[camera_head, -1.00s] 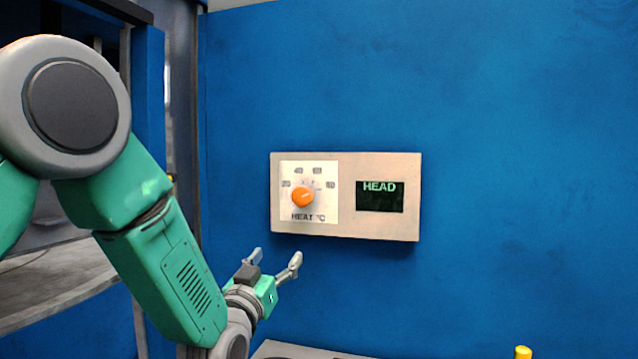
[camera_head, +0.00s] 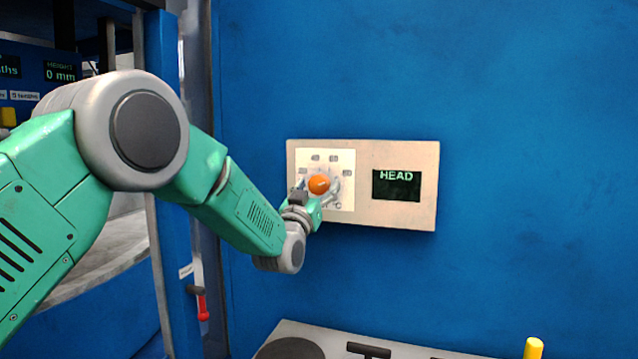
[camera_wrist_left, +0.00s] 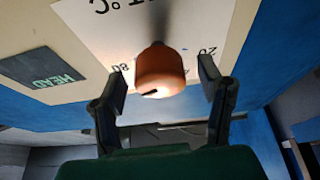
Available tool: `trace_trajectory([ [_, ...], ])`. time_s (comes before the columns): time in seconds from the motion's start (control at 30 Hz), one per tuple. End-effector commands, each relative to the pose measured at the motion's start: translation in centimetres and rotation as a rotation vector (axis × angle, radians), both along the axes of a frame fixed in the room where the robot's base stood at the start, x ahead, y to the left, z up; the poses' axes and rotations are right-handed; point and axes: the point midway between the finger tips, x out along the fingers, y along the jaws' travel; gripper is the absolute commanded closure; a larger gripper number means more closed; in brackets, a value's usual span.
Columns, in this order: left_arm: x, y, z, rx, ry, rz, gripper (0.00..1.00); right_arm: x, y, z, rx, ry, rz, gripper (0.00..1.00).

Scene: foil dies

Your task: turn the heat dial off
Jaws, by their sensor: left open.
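The heat dial is an orange knob (camera_head: 319,184) on a white scale plate (camera_head: 345,160), set in a beige panel on the blue wall. My left gripper (camera_head: 318,190) is at the dial in the head view and partly covers the scale. In the left wrist view the orange knob (camera_wrist_left: 160,71) sits between the two spread fingers of my left gripper (camera_wrist_left: 160,92). A gap shows on both sides, so the fingers appear not to touch it. A dark mark shows on the knob's near edge. My right gripper is not in view.
A dark display (camera_head: 397,186) reading HEAD sits right of the dial; it also shows in the left wrist view (camera_wrist_left: 42,75). A grey surface with a dark disc (camera_head: 290,349) and a yellow post (camera_head: 533,348) lie below. Blue machinery stands at left.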

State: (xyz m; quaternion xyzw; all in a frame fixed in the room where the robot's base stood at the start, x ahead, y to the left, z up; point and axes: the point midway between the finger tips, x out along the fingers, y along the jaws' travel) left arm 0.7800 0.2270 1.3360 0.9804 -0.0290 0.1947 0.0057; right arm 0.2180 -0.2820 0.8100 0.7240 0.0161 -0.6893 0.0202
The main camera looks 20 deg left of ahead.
Motion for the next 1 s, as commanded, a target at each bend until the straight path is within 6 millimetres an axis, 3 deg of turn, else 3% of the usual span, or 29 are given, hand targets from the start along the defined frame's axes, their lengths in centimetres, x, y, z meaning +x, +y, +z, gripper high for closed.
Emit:
trace_trajectory([
  [0.37, 0.66, -0.05, 0.22, 0.0, 0.001, 0.0, 0.38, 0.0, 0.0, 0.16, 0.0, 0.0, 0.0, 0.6],
  [0.4, 0.65, -0.05, 0.23, 0.0, 0.001, 0.0, 0.42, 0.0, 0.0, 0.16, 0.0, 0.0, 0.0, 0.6],
  [0.53, 0.65, -0.05, 0.23, 0.0, 0.001, 0.0, 0.88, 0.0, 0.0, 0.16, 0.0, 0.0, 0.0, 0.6],
  [1.0, 0.63, -0.06, 0.13, -0.079, 0.002, 0.0, 0.88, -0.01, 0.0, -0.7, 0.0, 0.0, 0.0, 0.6],
])
